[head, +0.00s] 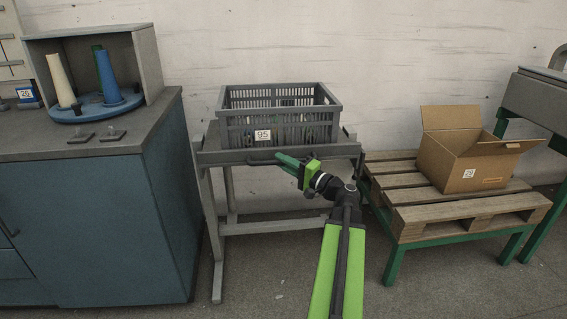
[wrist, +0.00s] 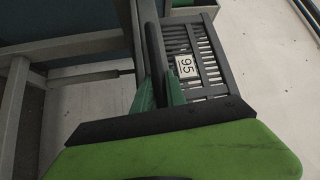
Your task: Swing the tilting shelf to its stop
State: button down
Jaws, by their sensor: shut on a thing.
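The tilting shelf (head: 222,157) is a grey shelf on a grey leg frame in the middle of the head view, and looks about level. A dark bar handle (head: 259,162) runs along its front edge; the handle also shows in the wrist view (wrist: 154,45). My gripper (head: 281,158) reaches it from the front right. In the wrist view its green fingers (wrist: 160,92) stand on either side of the handle, shut on it. The fingers hide part of the handle. A grey slatted crate (head: 235,120) labelled 95 sits upright on the shelf.
A blue cabinet (head: 90,215) with cones on a blue turntable (head: 75,113) stands at left. At right, a wooden pallet (head: 415,210) on a green frame bears an open cardboard box (head: 450,165). A pale wall is close behind; the floor in front is mostly clear.

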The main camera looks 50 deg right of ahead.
jog(key=shift+s+d, duration=0.1)
jog(key=shift+d, duration=0.2)
dwell(0.9)
